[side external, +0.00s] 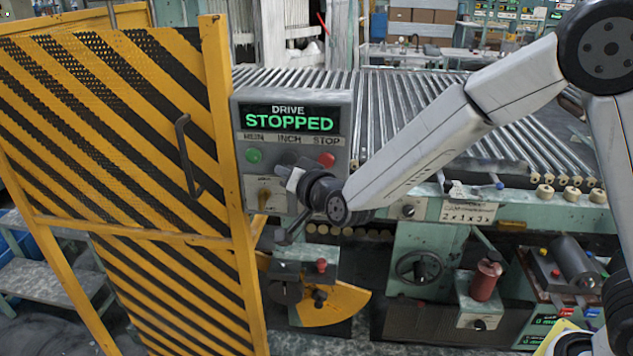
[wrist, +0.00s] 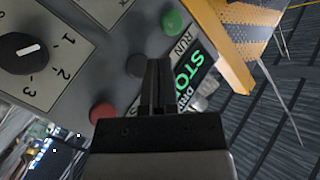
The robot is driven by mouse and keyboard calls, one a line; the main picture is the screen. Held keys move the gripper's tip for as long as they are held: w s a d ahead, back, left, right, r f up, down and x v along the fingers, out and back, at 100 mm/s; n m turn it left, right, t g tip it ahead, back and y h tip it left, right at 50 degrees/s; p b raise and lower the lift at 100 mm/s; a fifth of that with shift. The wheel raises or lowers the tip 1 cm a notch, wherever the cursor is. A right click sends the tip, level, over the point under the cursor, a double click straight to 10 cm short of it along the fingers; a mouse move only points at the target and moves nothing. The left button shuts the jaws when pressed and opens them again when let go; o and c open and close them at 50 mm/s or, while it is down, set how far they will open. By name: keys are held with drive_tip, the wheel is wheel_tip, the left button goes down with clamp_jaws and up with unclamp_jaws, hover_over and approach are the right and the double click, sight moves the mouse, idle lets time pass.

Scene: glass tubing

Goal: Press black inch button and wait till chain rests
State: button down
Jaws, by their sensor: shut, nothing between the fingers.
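The grey control panel (side external: 243,166) carries a lit display (side external: 289,119) reading "DRIVE STOPPED" in green. Below it are a green RUN button (side external: 254,155), the black INCH button (side external: 291,158) and a red STOP button (side external: 326,160). My gripper (side external: 283,172) is in front of the panel, just below the black button. In the wrist view the black button (wrist: 135,66) shows right beside the left side of my shut, empty fingers (wrist: 157,64). I cannot tell whether they touch it. I cannot make out the chain clearly in either view.
A yellow-and-black striped guard door (side external: 110,130) with a handle stands left of the panel. A roller conveyor (side external: 400,100) runs behind it. A rotary selector (wrist: 22,52) is on the panel. A handwheel (side external: 419,267) and a red knob (side external: 485,280) are lower right.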

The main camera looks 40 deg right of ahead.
sight(283, 159)
drive_tip(key=shift+w+d, duration=0.85)
drive_tip(key=shift+w+d, duration=0.65)
idle(3.2)
drive_tip(key=shift+s+a, duration=0.1)
drive_tip(key=shift+a, duration=0.05)
drive_tip(key=shift+s+a, duration=0.5)
drive_tip(key=shift+s, duration=0.05)
